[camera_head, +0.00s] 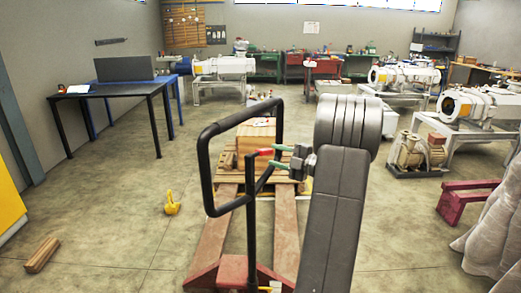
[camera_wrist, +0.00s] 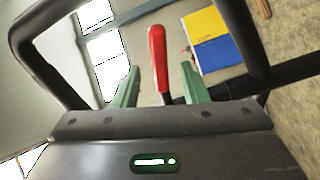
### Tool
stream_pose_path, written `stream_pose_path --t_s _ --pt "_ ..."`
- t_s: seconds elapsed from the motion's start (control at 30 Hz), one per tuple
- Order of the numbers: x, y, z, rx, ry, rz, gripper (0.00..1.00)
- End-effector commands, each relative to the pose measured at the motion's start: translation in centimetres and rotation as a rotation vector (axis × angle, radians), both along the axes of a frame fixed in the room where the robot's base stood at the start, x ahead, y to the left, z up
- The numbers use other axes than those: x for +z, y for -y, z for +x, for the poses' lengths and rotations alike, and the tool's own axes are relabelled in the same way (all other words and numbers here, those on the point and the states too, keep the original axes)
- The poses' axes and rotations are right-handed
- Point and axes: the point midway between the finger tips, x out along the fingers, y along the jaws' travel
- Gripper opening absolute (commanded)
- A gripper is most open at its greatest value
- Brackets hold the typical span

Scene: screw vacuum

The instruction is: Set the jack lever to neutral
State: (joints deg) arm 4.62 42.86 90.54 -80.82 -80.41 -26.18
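The pallet jack's black loop handle (camera_head: 206,165) stands in front of me in the head view. Its red lever (camera_head: 264,152) shows inside the loop. My gripper (camera_head: 279,156) is right of the lever, its green fingers pointing left towards it. In the wrist view the red lever (camera_wrist: 157,55) stands between the two green fingers of my gripper (camera_wrist: 160,70), with a visible gap on each side. The gripper is open and holds nothing. Parts of the black handle (camera_wrist: 35,25) frame both sides of the wrist view. I cannot tell if the fingers touch the lever.
The jack's reddish forks (camera_head: 287,225) reach under a wooden pallet with a wooden box (camera_head: 257,136). A yellow object (camera_head: 172,204) and a wooden block (camera_head: 42,255) lie on the floor at left. A dark table (camera_head: 110,92) stands back left. Machines on stands (camera_head: 478,108) are at right.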

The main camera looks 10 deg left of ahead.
Motion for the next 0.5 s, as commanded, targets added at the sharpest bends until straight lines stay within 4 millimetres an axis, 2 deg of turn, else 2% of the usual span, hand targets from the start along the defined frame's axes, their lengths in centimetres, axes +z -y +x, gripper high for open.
stream_pose_path --t_s 0.03,0.2,0.33,0.5 --pt "0.1 -1.2 0.3 0.004 -0.001 0.001 0.40" --pt "0.1 -4.1 1.3 0.002 -0.001 0.000 0.40" --pt "0.1 -5.5 1.8 0.000 -0.001 0.001 0.40" --pt "0.0 -6.4 2.1 -0.001 0.000 0.000 0.40"
